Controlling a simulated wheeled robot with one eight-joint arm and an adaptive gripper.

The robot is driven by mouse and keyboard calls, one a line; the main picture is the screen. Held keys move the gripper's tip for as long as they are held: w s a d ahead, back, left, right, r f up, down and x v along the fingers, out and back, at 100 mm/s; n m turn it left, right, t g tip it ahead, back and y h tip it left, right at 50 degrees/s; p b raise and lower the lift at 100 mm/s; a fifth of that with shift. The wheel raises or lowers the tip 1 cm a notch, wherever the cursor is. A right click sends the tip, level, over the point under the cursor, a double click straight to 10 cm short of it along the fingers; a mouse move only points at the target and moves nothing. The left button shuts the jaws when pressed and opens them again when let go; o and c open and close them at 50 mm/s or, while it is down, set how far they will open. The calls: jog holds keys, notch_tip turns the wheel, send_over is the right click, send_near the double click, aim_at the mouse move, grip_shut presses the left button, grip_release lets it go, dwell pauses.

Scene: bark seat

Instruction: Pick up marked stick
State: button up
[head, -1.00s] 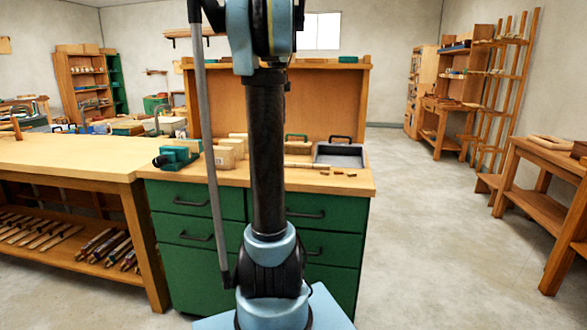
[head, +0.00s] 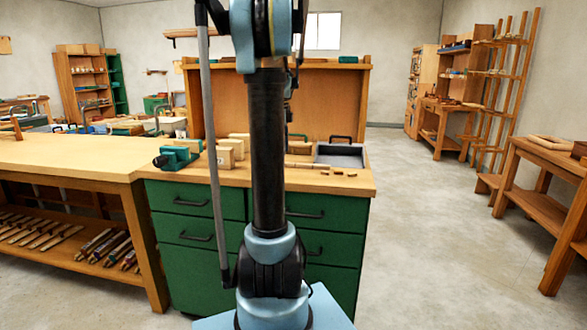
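A thin pale wooden stick (head: 306,166) lies on the bench top in front of the grey tray, its left part hidden behind my arm. I cannot make out any mark on it. Several small brown pieces (head: 339,172) lie near the bench's front right edge. No clearly marked stick can be told from here. My arm stands upright across the middle of the view and hides part of the bench top. A dark narrow part of my arm shows just right of the upright link, above the bench. My gripper's fingers cannot be made out.
The green-drawered bench (head: 160,175) holds a green vise (head: 177,157), pale wood blocks (head: 232,147) and a grey tray (head: 340,155). A long workbench (head: 70,152) adjoins it at left, with tools on its lower shelf. The floor (head: 430,230) at right is clear.

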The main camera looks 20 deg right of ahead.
aim_at(295, 165)
jog(key=shift+s+d+f, duration=0.1)
jog(key=shift+d+f, duration=0.05)
jog(key=shift+f, duration=1.25)
jog(key=shift+d+f, duration=0.1)
jog(key=shift+f, duration=1.25)
grip_shut()
